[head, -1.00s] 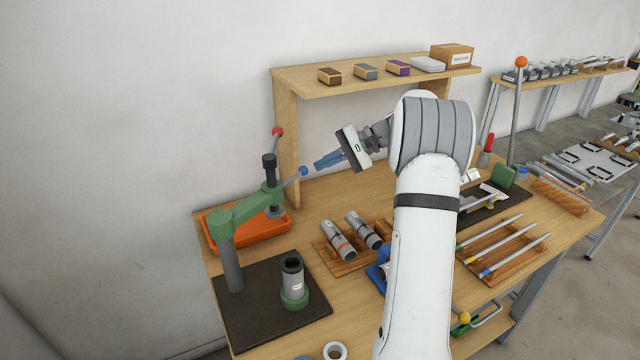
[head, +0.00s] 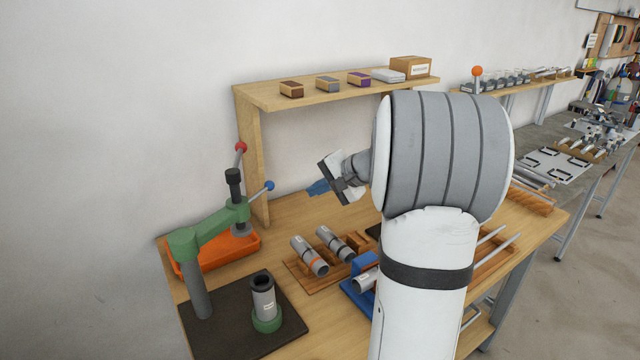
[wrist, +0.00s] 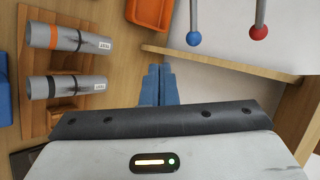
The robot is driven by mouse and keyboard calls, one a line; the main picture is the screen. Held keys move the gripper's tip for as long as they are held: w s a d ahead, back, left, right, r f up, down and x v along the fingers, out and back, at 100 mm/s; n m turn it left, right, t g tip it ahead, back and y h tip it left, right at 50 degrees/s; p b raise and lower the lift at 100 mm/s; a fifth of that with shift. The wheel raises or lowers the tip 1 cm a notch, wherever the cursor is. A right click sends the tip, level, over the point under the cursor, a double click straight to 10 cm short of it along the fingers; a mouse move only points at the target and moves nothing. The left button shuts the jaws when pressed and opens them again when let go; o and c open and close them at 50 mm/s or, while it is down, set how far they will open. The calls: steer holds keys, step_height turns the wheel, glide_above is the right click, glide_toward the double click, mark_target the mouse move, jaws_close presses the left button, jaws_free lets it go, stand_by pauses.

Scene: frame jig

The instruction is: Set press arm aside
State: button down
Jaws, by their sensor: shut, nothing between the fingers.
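The green press arm (head: 208,229) sits on a grey post at the left of the bench. It reaches over the orange tray, with a black-topped spindle at its free end. A blue-knobbed lever (head: 269,186) and a red-knobbed lever (head: 241,148) stick out near the spindle. In the wrist view the blue knob (wrist: 193,38) and red knob (wrist: 259,32) show at the top. My gripper (head: 318,188) is to the right of the blue knob, apart from it, above the bench. Its blue fingers (wrist: 159,84) are together and empty.
A grey cylinder in a green ring (head: 264,302) stands on the dark mat (head: 230,335). The orange tray (head: 250,246) lies behind the arm. Two grey cylinders (head: 309,256) rest in a wooden rack at centre. A shelf (head: 300,100) spans the back.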

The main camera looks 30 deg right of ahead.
steer(key=w+a+f+p, duration=0.2)
steer(key=w+a, duration=0.2)
steer(key=w, duration=0.3)
steer(key=shift+a+f, duration=0.3)
steer(key=shift+a, duration=0.1)
steer(key=shift+w, duration=0.1)
steer(key=w+a+n+g+y, duration=0.2)
steer(key=w+a+n, duration=0.2)
steer(key=w+a, duration=0.3)
steer(key=w, duration=0.4)
steer(key=shift+w+a+r+g+y+p, duration=0.15)
steer(key=shift+w+a+g+y+p, duration=0.15)
steer(key=shift+w+a+g+y, duration=0.1)
